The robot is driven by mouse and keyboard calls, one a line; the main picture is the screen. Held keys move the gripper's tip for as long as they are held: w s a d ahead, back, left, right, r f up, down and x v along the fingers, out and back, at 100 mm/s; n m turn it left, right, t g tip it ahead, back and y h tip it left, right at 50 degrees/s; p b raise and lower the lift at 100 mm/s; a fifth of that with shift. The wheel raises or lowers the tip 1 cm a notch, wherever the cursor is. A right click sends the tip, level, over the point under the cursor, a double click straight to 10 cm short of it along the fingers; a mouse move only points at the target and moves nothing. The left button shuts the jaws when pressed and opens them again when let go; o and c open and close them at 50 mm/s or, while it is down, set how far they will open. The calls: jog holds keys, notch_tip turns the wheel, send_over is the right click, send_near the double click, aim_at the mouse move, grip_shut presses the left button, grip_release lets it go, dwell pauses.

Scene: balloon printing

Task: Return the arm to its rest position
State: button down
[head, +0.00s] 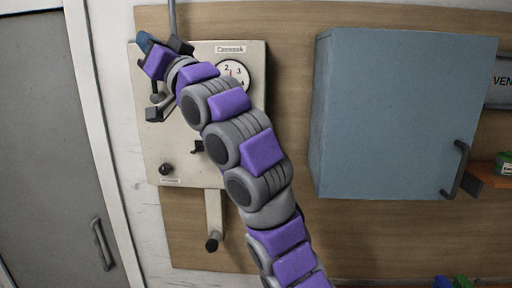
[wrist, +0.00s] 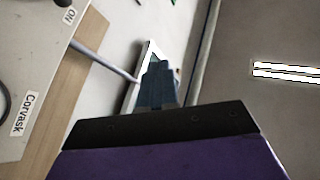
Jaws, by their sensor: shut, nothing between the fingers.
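My arm (head: 245,150) reaches up from the bottom of the head view, across the front of a beige control panel. My gripper (head: 145,42) is at the panel's upper left corner, its blue-grey fingertips pointing up and left. In the wrist view the fingers of my gripper (wrist: 158,85) are together with nothing between them. The beige panel (head: 180,130) has a label and a round dial (head: 232,72), partly hidden by the arm. The panel also shows at the left of the wrist view (wrist: 30,60), tilted, with "Corvask" and "ON" labels.
A blue-grey cabinet (head: 390,115) with a dark handle juts out right of the arm. A pipe (head: 172,18) rises above the panel. A lever (head: 213,225) hangs below it. A grey door (head: 45,150) is at the left. A ceiling light (wrist: 287,72) shows in the wrist view.

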jog(key=w+a+f+m+t+h+b, duration=0.1)
jog(key=w+a+f+m+h+b, duration=0.2)
jog(key=w+f+h, duration=0.75)
jog(key=w+d+f+m+h+b, duration=0.15)
jog(key=w+d+f+h, duration=0.25)
jog(key=w+d+f, duration=0.45)
jog(key=s+d+f+m+g+h+b, duration=0.1)
jog(key=s+d+f+g+h+b, duration=0.15)
jog(key=d+f, duration=0.45)
jog(key=s+d+f+m+g+h+b, duration=0.1)
jog(key=s+d+f+m+g+h, duration=0.15)
jog(key=d+f, duration=0.45)
jog(key=s+d+f+g+h+b, duration=0.15)
jog(key=s+d+f+g, duration=0.25)
jog(key=s+d+f, duration=0.95)
jog(key=s+f+g+b, duration=0.1)
jog(key=s+f+g, duration=0.1)
jog(key=s+f, duration=0.5)
jog(key=s+f+g+y+b, duration=0.1)
jog(key=s+f, duration=0.7)
jog(key=s, duration=1)
jog(key=s+f+n+g+y+b, duration=0.1)
jog(key=s+f+g+b, duration=0.2)
jog(key=s+f+g, duration=0.2)
jog(key=s+d+f, duration=0.1)
jog(key=s+f, duration=0.2)
jog(key=s, duration=0.4)
jog(key=shift+s+f, duration=0.15)
jog(key=shift+s, duration=0.1)
